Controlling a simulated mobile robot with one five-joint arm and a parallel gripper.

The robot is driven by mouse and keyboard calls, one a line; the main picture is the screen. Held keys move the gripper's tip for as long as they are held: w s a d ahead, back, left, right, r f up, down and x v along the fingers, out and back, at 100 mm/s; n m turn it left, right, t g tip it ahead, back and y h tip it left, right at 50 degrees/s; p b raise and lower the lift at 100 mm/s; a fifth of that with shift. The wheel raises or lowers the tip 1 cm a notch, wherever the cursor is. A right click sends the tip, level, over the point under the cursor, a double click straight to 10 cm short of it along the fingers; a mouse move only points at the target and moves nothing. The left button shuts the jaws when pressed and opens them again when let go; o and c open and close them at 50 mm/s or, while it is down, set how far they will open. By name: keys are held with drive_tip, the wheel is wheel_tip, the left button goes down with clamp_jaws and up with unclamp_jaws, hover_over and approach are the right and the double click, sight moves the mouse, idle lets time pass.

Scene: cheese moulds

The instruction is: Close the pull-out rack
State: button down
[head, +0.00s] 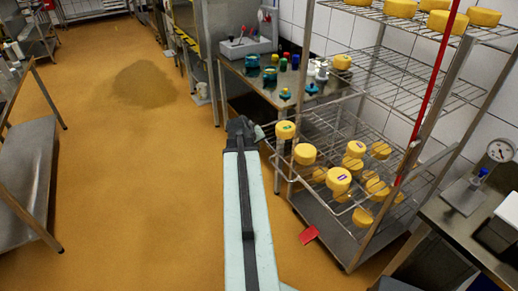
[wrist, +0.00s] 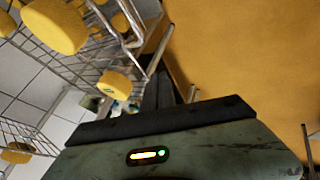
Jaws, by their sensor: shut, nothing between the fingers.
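The pull-out rack (head: 323,196) is a wire shelf low in the metal shelving at the right of the head view. It sticks out toward the left, past the shelving's front posts. Several yellow cheeses (head: 338,180) stand on it. My gripper (head: 247,130) is shut and empty at the far end of my arm, just left of the rack's far outer corner. In the wrist view, my dark fingers (wrist: 166,93) are close to the rack's metal front bars (wrist: 134,40). I cannot tell whether they touch.
The upper wire shelves (head: 420,75) hold more cheeses. A steel table (head: 262,85) with green and blue items stands behind the rack. A bench with a dial gauge (head: 499,151) is at right, and a steel table (head: 28,175) at left.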

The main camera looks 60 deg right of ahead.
drive_tip(key=s+d+f+b, duration=0.1)
drive_tip(key=d+f+b, duration=0.2)
drive_tip(key=d+f, duration=0.2)
drive_tip(key=shift+s+d+b, duration=0.3)
drive_tip(key=shift+s+d, duration=0.05)
drive_tip(key=shift+d, duration=0.7)
